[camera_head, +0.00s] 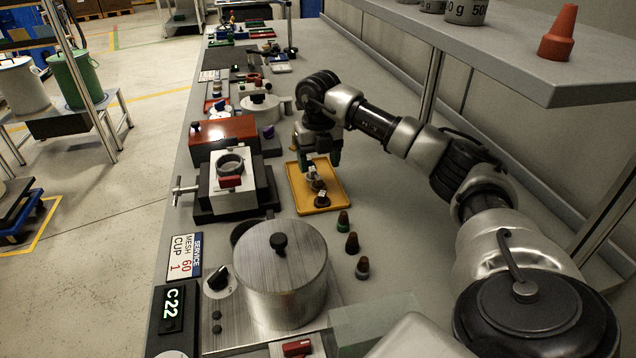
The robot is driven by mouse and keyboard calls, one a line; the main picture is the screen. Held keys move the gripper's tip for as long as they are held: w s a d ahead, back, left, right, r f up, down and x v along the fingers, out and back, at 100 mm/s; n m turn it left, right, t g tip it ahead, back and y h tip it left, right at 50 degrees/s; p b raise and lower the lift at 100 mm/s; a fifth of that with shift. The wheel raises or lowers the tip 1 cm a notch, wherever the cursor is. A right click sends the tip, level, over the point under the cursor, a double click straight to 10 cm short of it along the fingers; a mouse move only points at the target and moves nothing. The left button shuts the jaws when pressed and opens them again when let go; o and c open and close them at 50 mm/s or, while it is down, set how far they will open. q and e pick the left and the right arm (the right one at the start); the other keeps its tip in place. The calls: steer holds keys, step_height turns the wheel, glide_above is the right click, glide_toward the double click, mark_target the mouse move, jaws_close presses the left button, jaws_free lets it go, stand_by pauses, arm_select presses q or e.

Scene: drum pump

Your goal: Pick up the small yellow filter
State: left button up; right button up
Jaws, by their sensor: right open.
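I cannot make out a clearly yellow filter. A yellow tray (334,199) holds small dark pieces with pale tops: one piece (322,199) near its front end and others just behind it, too small to tell apart. My right gripper (320,163) is open and points down over the back part of the tray, with its fingertips around or just above the rear pieces. I cannot tell whether it touches them. Its fingers partly hide that end of the tray. My left gripper is not in view.
Three small cones (352,243) stand in a row in front of the tray. A steel pot (281,272) stands front left of them. A clamp-like device (231,178) is left of the tray. A shelf (540,60) overhangs at right. Bare bench lies right of the tray.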

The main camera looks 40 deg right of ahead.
mark_target(319, 179)
steer(key=f, duration=0.5)
steer(key=shift+d+f, duration=0.2)
steer(key=shift+f, duration=0.2)
steer(key=c, duration=1)
